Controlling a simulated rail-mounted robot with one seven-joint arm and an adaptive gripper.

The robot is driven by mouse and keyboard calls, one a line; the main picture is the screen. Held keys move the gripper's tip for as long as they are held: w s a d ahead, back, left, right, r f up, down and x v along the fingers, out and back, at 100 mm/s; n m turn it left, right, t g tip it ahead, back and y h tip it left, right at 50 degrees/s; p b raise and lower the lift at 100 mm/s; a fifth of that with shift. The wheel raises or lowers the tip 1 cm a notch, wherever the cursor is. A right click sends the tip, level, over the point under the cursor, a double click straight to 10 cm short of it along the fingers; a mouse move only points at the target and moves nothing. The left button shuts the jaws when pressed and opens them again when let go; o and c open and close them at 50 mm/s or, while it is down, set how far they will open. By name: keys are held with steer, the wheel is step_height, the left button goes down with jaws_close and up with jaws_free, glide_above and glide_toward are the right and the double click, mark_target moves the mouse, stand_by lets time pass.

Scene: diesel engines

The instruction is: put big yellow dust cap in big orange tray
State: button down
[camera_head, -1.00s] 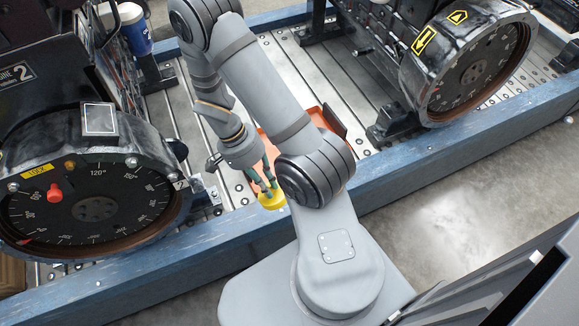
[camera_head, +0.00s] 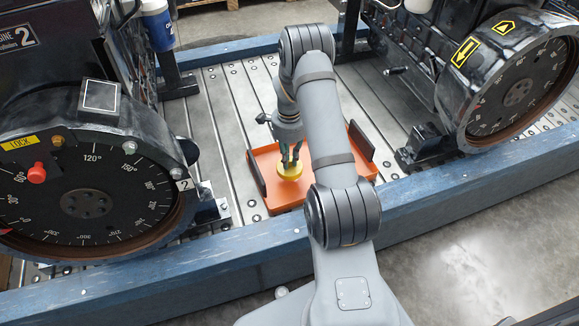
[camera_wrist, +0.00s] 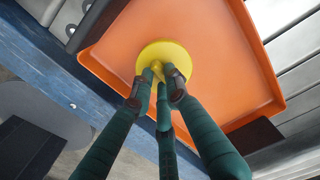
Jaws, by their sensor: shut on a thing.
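The big yellow dust cap (camera_head: 290,170) is held at the fingertips of my gripper (camera_head: 290,157). In the wrist view the green fingers of my gripper (camera_wrist: 160,88) are shut on a raised middle part of the round yellow cap (camera_wrist: 178,58). The big orange tray (camera_head: 285,205) lies on the slatted metal deck, with dark handles at its two ends. The cap appears over the tray's floor, and in the wrist view orange tray surface (camera_wrist: 225,40) surrounds much of it. I cannot tell whether the cap touches the floor. My arm hides part of the tray.
A blue beam (camera_head: 250,245) runs along the deck's front, close to the tray. Engines with round dials stand at left (camera_head: 85,200) and right (camera_head: 515,90). A blue-and-white container (camera_head: 157,25) stands at the back left. Bare deck (camera_head: 225,110) lies behind the tray.

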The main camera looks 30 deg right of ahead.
steer(key=shift+w+d+f, duration=0.35)
steer(key=shift+w+f, duration=0.25)
steer(key=shift+w, duration=0.25)
step_height(320, 180, down, 4)
steer(key=shift+b, duration=0.75)
steer(key=shift+r, duration=0.1)
steer(key=c, duration=1.8)
jaws_free()
steer(key=shift+o, duration=0.4)
step_height(320, 180, up, 12)
steer(key=p, duration=0.3)
